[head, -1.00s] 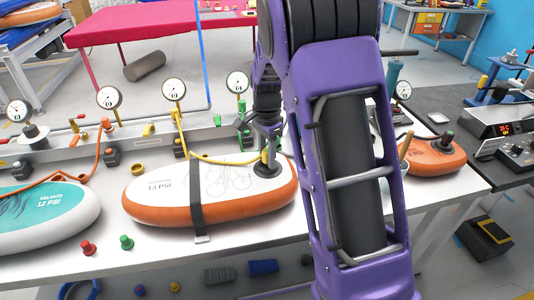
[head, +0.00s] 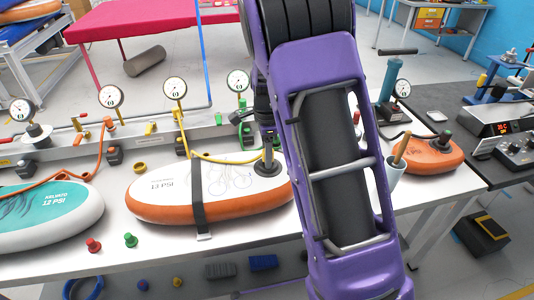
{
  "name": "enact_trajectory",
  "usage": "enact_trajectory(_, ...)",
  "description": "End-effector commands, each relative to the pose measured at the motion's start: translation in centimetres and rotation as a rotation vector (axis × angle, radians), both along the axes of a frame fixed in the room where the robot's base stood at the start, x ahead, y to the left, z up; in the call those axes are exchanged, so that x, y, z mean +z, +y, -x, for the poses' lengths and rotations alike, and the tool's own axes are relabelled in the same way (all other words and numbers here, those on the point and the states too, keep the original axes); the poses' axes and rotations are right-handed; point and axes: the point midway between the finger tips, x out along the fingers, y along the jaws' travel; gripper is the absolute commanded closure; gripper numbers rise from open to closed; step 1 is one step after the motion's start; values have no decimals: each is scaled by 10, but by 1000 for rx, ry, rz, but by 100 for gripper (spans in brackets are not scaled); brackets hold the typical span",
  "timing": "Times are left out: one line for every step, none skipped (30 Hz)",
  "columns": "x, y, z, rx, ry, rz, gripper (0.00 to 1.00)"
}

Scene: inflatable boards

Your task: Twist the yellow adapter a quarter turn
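A white and orange inflatable board (head: 160,205) marked 13 PSI lies on the white table, with a dark strap across it. A yellow hose (head: 222,161) runs from a gauge to the dark valve (head: 268,167) at the board's right end. The yellow adapter at that hose end is too small and too covered to make out clearly. My gripper (head: 268,140) points down just above the valve, partly hidden by my purple arm link. Its fingers are not clear, and I cannot tell whether it touches the adapter.
A teal board (head: 45,218) lies at left and a smaller orange board (head: 430,156) at right. A red plug (head: 94,245), a green plug (head: 130,240) and a yellow ring (head: 139,168) sit on the table.

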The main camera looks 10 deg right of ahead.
Motion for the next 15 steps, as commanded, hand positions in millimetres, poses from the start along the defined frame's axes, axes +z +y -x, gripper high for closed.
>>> enact_trajectory(0, 0, 0, 1, 0, 0, 53)
enact_trajectory(0, 0, 0, 1, 0, 0, 47)
enact_trajectory(0, 0, 0, 1, 0, 0, 40)
enact_trajectory(0, 0, 0, 1, 0, 0, 35)
enact_trajectory(0, 0, 0, 1, 0, 0, 29)
enact_trajectory(0, 0, 0, 2, 0, 0, 25)
enact_trajectory(0, 0, 0, 2, 0, 0, 25)
enact_trajectory(0, 0, 0, 2, 0, 0, 25)
enact_trajectory(0, 0, 0, 2, 0, 0, 25)
enact_trajectory(0, 0, 0, 2, 0, 0, 25)
enact_trajectory(0, 0, 0, 2, 0, 0, 25)
enact_trajectory(0, 0, 0, 2, 0, 0, 25)
enact_trajectory(0, 0, 0, 2, 0, 0, 25)
enact_trajectory(0, 0, 0, 2, 0, 0, 25)
enact_trajectory(1, 0, 0, 2, -1, 0, 25)
